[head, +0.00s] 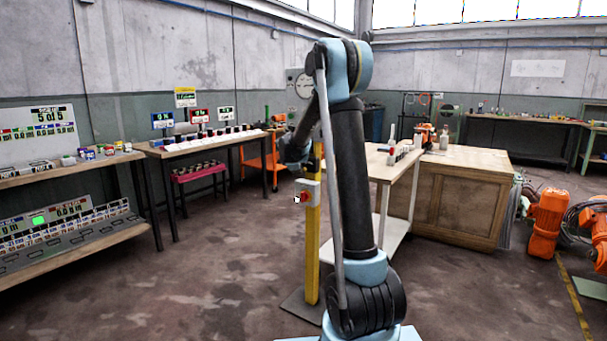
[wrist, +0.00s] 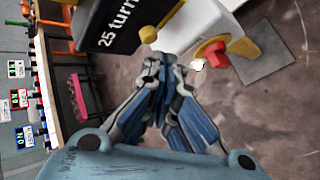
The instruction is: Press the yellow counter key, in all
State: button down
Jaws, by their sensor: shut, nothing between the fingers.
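A yellow post (head: 313,240) stands behind my arm and carries a grey box with a red button (head: 304,197). In the wrist view the red button (wrist: 215,54) is right of my gripper (wrist: 162,62), with a small white piece (wrist: 198,64) beside it. My gripper is shut and empty. Its tips are just below a black panel (wrist: 122,22) reading "25 turn"; I cannot tell whether they touch it. In the head view my gripper is hidden.
Benches with counters and displays (head: 60,137) line the left. A wooden cabinet (head: 455,200) is at the right, with orange machines (head: 547,222) beyond. The floor at front left is clear.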

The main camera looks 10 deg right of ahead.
jog(key=shift+w+d, duration=0.15)
jog(key=shift+w+d+r, duration=0.1)
jog(key=shift+w+d, duration=0.05)
dwell(0.4)
jog(key=shift+w+d, duration=0.35)
jog(key=shift+w, duration=0.05)
dwell(1.0)
jog(key=shift+s+a, duration=0.65)
jog(key=shift+s, duration=0.1)
dwell(0.3)
jog(key=s+a, duration=0.1)
jog(key=s, duration=0.1)
jog(key=s+a, duration=0.1)
jog(key=a, duration=0.1)
jog(key=shift+s, duration=0.4)
dwell(0.5)
